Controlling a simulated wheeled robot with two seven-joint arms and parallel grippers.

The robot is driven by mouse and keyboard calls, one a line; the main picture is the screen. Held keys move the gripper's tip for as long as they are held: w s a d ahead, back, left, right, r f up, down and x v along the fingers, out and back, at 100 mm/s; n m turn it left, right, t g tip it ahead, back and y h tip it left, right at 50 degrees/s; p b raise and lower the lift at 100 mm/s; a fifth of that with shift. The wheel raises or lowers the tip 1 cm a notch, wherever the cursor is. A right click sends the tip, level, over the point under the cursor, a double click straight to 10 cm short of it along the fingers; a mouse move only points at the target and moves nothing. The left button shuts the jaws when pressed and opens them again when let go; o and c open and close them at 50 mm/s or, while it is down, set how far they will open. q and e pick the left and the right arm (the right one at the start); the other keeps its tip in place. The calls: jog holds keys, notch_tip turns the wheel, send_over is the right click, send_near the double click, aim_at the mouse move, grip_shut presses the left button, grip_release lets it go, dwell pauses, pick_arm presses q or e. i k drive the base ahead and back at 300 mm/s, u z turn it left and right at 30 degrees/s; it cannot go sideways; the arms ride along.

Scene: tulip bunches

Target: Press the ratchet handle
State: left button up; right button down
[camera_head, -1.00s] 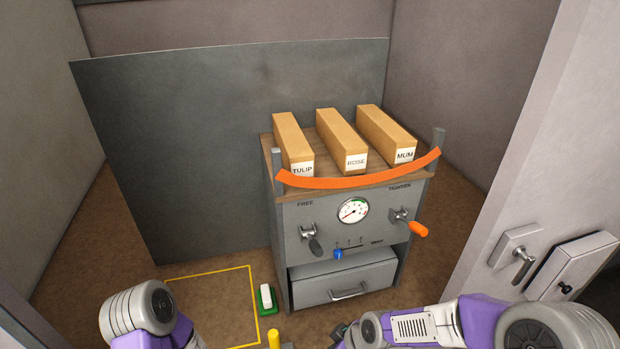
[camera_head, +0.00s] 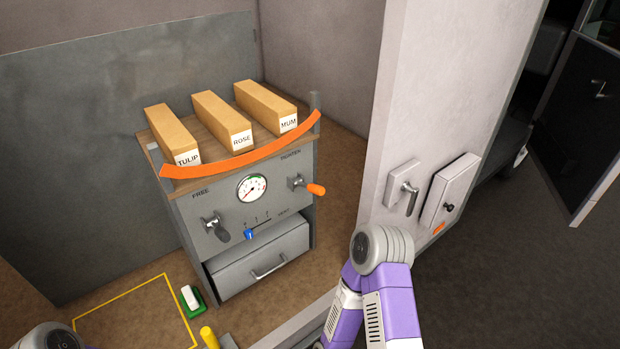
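The ratchet handle appears to be the lever with an orange grip (camera_head: 315,189) on the right of the grey cabinet's front, under the word TIGHTEN. A second lever with a dark grip (camera_head: 221,234) sits at the left, under FREE. A round gauge (camera_head: 251,188) and a blue slider knob (camera_head: 249,234) lie between them. An orange strap (camera_head: 240,158) sags across the cabinet's upper front edge. My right arm rises at the lower middle, right of the cabinet and apart from it. A bit of my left arm shows at the bottom left. Neither gripper shows.
Boxes labelled TULIP (camera_head: 172,134), ROSE (camera_head: 222,121) and MUM (camera_head: 266,106) lie on the cabinet top. A drawer (camera_head: 260,262) is below. A green-and-white block (camera_head: 193,299) lies by a yellow floor outline.

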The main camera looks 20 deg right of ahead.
aim_at(312, 187)
jog(key=z, duration=0.45)
jog(key=k, duration=0.55)
jog(key=z, duration=0.6)
jog(key=i, duration=0.95)
jog(key=u, duration=1.05)
jog(key=i, duration=0.3)
jog(key=u, duration=0.35)
